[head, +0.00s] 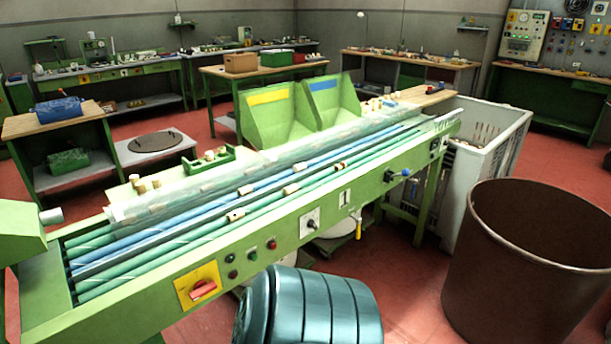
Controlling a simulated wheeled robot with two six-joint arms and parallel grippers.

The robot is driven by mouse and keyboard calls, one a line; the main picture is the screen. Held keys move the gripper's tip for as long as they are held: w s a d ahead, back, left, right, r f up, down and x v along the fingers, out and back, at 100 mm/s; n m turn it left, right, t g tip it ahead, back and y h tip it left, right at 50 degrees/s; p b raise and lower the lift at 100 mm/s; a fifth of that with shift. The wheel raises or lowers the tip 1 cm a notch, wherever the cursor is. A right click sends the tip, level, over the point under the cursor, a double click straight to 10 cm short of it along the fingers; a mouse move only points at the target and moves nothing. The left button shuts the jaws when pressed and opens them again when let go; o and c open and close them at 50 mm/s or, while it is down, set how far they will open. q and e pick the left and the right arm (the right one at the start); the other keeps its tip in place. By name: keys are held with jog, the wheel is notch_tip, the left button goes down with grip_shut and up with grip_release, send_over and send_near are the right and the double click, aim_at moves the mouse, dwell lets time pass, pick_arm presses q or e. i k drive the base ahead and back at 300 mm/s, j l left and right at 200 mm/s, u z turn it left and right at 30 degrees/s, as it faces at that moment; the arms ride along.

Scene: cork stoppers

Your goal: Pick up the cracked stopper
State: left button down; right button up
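Several small pale cork stoppers lie along the blue and green rollers of a long green machine (330,215). One stopper (235,215) on the near green rollers shows dark marks; I cannot tell whether they are a crack. Another stopper (290,189) lies farther along, and one more stopper (340,165) beyond it also looks darker in part. A clear cover (180,205) runs along the far side of the rollers and blurs the stoppers behind it. Neither of my grippers is in view.
A small green rack (208,162) with stoppers stands behind the machine. Green bins with a yellow label (268,96) and a blue label (325,85) stand at the back. A brown drum (530,265) is at right, a white crate (493,140) behind it. A teal ribbed object (315,308) is in front.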

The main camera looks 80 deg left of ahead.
aim_at(291, 188)
jog(key=u, duration=2.9)
